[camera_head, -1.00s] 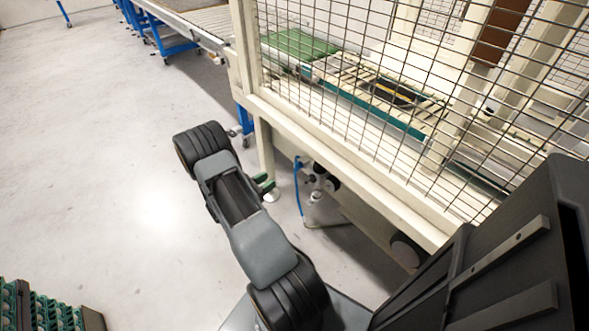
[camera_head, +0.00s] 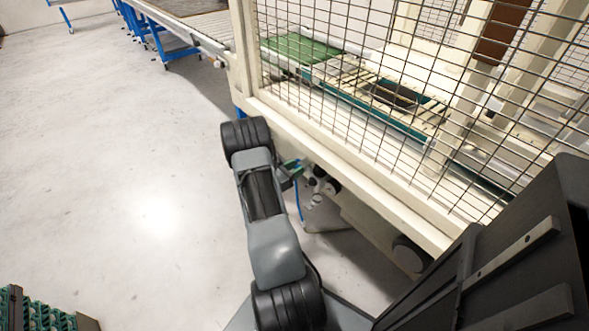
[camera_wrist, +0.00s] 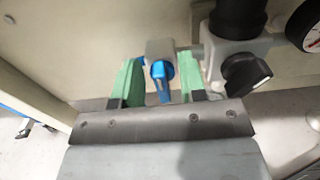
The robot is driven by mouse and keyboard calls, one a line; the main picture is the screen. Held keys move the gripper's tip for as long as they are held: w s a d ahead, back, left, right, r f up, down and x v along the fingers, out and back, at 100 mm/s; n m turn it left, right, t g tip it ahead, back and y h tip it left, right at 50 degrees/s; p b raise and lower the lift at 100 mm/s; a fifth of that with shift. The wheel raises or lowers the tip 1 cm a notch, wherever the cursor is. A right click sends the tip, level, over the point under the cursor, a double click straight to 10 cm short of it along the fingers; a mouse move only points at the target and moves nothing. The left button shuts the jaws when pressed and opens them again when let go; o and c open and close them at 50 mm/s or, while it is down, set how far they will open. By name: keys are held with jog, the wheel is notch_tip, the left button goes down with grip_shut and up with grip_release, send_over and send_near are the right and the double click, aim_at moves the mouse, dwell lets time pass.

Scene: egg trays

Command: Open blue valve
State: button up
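The blue valve handle (camera_wrist: 162,71) shows in the wrist view on a grey valve body (camera_wrist: 158,48). My gripper (camera_wrist: 162,80) has two green fingers standing well apart, one on each side of the handle. The fingers appear apart from the handle; whether either touches it I cannot tell. In the head view my gripper (camera_head: 291,171) is partly hidden by my arm, in front of the valve assembly (camera_head: 322,183) under the fenced machine. The blue handle cannot be made out there.
A black knob (camera_wrist: 245,71) and a pressure gauge (camera_wrist: 308,28) sit right of the handle. The machine's cream frame and wire fence (camera_head: 360,90) stand above and right. The floor (camera_head: 120,160) to the left is clear. Green egg trays (camera_head: 45,316) are at lower left.

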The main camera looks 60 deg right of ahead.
jog(key=shift+c, duration=0.4)
jog(key=c, duration=0.6)
jog(key=shift+o, duration=0.2)
